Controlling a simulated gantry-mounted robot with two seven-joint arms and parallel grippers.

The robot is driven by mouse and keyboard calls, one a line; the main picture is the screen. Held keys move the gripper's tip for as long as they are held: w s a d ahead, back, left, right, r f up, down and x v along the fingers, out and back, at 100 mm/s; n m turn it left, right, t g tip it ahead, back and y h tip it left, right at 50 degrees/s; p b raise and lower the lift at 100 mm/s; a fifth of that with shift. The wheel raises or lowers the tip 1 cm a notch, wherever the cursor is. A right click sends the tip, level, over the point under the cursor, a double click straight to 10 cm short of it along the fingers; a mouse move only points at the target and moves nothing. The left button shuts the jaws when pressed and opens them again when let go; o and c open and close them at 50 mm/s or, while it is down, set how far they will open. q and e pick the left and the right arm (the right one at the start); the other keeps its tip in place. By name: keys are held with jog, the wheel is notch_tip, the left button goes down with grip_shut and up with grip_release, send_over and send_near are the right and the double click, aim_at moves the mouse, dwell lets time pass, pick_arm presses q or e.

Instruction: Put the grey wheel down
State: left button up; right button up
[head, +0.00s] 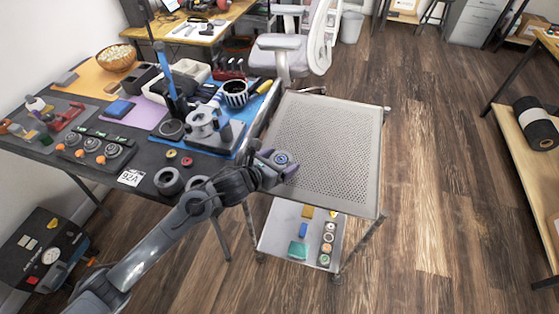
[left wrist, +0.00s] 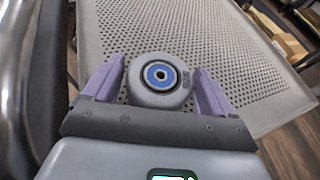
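I cannot tell whether the wheel touches the cart top. My right gripper is not in view.
The cart top is otherwise empty. Its lower shelf (head: 275,240) holds several small parts. The crowded workbench (head: 75,165) stands at the left, with dark wheels (head: 168,181) near its front edge and a blue mat (head: 262,97) beside the cart.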

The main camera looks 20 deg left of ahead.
pick_arm(q)
jog(key=shift+r, duration=0.15)
jog(key=shift+s+r, duration=0.1)
jog(key=shift+s, duration=0.05)
jog(key=p+v, duration=0.3)
jog(key=v, duration=0.9)
jog(key=s+f+m+g+y, duration=0.1)
jog(key=s+f+m+g, duration=0.2)
jog(key=s+f+m, duration=0.2)
jog(key=s+f+m+g+y, duration=0.1)
jog(key=s+f+m+g, duration=0.2)
jog(key=s+m, duration=0.7)
jog(key=s+f+m+g+y, duration=0.1)
jog(key=s+f+m+g, duration=0.2)
jog(key=s+f+m, duration=0.5)
jog(key=m, duration=1.1)
jog(key=shift+s+d+m+y, duration=0.2)
jog(key=shift+s+m+y, duration=0.1)
jog(key=shift+s+y, duration=0.1)
